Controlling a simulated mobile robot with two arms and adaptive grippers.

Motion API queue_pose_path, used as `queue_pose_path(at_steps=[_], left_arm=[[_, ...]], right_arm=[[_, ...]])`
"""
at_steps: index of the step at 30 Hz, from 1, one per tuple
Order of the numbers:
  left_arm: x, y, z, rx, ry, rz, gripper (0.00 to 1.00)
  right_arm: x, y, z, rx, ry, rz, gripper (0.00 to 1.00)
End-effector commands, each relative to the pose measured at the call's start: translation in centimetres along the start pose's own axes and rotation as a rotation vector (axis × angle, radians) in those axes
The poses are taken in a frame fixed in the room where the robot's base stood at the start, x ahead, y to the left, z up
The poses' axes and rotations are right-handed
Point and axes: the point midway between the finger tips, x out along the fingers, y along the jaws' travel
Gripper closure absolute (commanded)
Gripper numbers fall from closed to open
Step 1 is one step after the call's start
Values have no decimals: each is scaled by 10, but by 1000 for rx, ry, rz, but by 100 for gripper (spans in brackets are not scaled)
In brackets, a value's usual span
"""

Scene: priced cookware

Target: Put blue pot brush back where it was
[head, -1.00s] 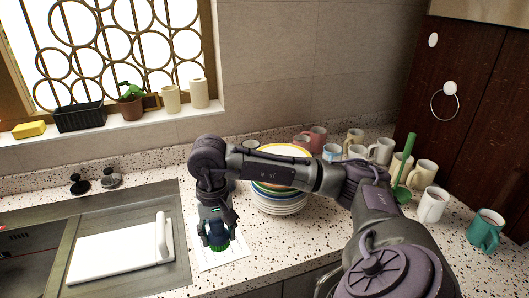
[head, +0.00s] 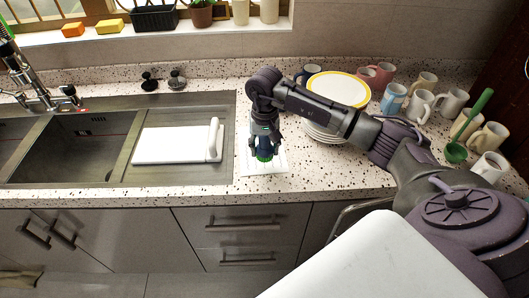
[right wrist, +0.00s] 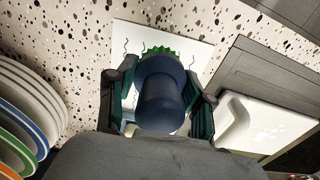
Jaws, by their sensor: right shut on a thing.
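The blue pot brush (head: 264,152) has a dark blue knob and green bristles. My right gripper (head: 263,146) is shut on it, bristles down, over a white sheet of paper (head: 278,167) on the counter. In the right wrist view the brush's rounded blue handle (right wrist: 161,98) sits between the two fingers, with green bristles showing past it above the paper (right wrist: 124,42). I cannot tell whether the bristles touch the paper. My left gripper is not in view.
The sink (head: 75,150) and a white board (head: 170,146) lie left of the paper. A plate stack (head: 338,88) stands to the right, partly behind my arm. Several mugs (head: 420,104) and a green ladle (head: 481,105) are farther right. Speckled counter (head: 225,195) is clear in front.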

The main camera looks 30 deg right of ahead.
Motion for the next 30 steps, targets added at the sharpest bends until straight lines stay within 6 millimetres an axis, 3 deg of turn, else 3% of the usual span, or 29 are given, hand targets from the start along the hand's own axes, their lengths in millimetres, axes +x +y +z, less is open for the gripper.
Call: queue_pose_path(at_steps=[5, 12, 23, 24, 28, 30], left_arm=[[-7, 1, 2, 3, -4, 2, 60], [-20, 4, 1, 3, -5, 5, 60], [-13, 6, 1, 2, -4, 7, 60], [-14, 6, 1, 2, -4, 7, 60], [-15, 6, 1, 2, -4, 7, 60], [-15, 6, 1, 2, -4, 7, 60]], right_arm=[[10, -2, -2, -1, -3, 1, 89], [40, -2, -2, 0, -2, 0, 89], [46, -1, -2, -1, 1, 0, 89], [45, -1, -2, 0, 1, 0, 45], [45, -1, -2, 0, 0, 0, 23], [45, -1, -2, 0, 0, 0, 23]])
